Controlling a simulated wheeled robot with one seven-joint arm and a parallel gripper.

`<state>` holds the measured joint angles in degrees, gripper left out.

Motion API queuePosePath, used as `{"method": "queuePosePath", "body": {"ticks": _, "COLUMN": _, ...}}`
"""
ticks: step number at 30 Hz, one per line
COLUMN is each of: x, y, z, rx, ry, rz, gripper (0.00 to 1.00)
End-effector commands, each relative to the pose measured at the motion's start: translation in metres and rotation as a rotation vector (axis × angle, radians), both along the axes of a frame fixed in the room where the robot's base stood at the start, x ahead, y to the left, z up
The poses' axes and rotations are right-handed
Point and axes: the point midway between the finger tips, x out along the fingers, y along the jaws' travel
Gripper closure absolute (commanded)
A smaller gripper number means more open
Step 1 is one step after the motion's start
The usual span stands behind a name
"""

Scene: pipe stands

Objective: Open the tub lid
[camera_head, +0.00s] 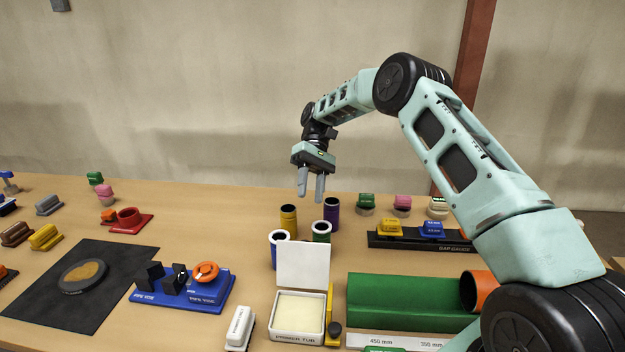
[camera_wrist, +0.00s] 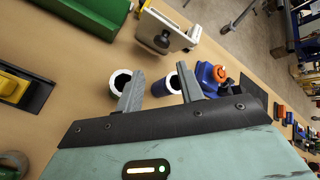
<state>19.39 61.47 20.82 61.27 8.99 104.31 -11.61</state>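The primer tub (camera_head: 297,337) is a low white box at the front of the table, labelled PRIMER TUB. Its lid (camera_head: 303,265) stands upright along the tub's back edge, so the pale cream inside shows. A yellow strip with a dark knob (camera_head: 334,328) is at the tub's right side. The tub also shows at the top of the wrist view (camera_wrist: 172,22). My gripper (camera_head: 311,196) is open and empty, pointing down, above and behind the tub and lid, touching neither. Its two spread fingers show in the wrist view (camera_wrist: 160,86).
Short upright pipes, yellow (camera_head: 288,222), purple (camera_head: 331,214), blue (camera_head: 279,250) and green (camera_head: 321,232), stand behind the lid. A blue pipe vise (camera_head: 185,295) is left, a green trough (camera_head: 410,302) right. A white block (camera_head: 240,328) lies beside the tub.

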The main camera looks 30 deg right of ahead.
Motion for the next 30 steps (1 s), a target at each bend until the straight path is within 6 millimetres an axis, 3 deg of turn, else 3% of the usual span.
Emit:
{"method": "queuePosePath", "body": {"ticks": 10, "x": 0.025, "y": -0.018, "z": 0.023, "rx": 0.000, "ry": -0.003, "rz": -0.002, "gripper": 0.62}}
{"method": "queuePosePath", "body": {"ticks": 30, "x": 0.028, "y": -0.020, "z": 0.027, "rx": 0.000, "ry": -0.002, "rz": -0.002, "gripper": 0.62}}
